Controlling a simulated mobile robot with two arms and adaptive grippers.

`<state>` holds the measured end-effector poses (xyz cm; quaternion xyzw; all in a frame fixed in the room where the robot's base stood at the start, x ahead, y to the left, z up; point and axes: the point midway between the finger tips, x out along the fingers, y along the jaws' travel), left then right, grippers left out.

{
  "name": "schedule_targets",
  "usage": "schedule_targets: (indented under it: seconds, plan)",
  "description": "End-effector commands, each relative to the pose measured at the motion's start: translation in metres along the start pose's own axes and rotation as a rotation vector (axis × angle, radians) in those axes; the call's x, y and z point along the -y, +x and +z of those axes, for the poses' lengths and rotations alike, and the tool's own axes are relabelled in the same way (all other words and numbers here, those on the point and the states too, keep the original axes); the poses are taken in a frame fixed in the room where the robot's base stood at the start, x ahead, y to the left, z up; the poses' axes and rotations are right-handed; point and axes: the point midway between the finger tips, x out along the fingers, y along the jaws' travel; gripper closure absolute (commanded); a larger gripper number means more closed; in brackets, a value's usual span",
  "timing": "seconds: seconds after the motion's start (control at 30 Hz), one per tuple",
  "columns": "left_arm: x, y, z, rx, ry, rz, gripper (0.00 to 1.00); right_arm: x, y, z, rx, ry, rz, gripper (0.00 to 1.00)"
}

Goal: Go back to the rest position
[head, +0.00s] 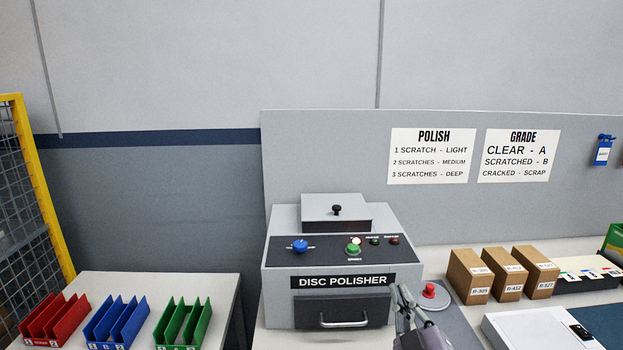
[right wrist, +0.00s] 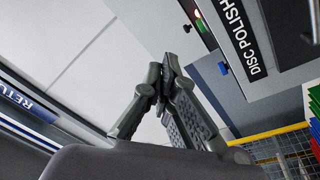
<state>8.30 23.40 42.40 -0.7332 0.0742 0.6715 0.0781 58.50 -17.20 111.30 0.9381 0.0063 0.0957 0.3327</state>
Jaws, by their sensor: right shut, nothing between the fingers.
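My right gripper (head: 404,298) shows at the bottom of the head view, in front of the right side of the disc polisher (head: 284,312). It points up and its fingers are together with nothing between them. In the right wrist view the shut fingers (right wrist: 166,78) stand in the middle, with the polisher's black label (right wrist: 238,38) to their upper right. I cannot tell whether the gripper touches the polisher. My left gripper is not in view.
A red button (head: 429,291) stands right of the gripper. Several brown boxes (head: 466,278) stand farther right. Red (head: 52,322), blue (head: 116,322) and green (head: 182,325) racks are on the left table (head: 175,284). A yellow-framed mesh fence (head: 40,190) is at far left.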

Motion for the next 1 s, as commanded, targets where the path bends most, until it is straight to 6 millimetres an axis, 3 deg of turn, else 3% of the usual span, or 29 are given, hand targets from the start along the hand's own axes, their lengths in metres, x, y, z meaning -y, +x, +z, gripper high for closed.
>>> schedule_targets:
  seconds: [0.03,0.1,0.2,0.3,0.5,0.8,0.83,1.0]
  plan:
    - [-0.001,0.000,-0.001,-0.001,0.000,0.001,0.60,0.009,-0.023,0.034,0.145,0.077,-0.018,1.00]
    - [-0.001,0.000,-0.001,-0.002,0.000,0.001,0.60,0.022,-0.056,0.074,0.333,0.160,-0.052,1.00]
    - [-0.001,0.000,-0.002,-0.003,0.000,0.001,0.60,0.046,-0.112,0.121,0.585,0.256,-0.124,1.00]
    - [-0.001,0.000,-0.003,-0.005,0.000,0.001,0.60,0.068,-0.169,0.150,0.795,0.328,-0.207,1.00]
    - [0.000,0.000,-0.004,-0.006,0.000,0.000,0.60,0.099,-0.258,0.170,1.074,0.413,-0.355,1.00]
    - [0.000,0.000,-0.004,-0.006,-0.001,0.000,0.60,0.122,-0.357,0.164,1.341,0.485,-0.548,1.00]
    - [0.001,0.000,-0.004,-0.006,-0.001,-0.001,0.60,0.124,-0.364,0.165,1.361,0.488,-0.563,1.00]
    - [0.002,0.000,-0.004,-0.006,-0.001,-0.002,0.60,0.153,-0.357,0.201,1.368,0.480,-0.565,1.00]
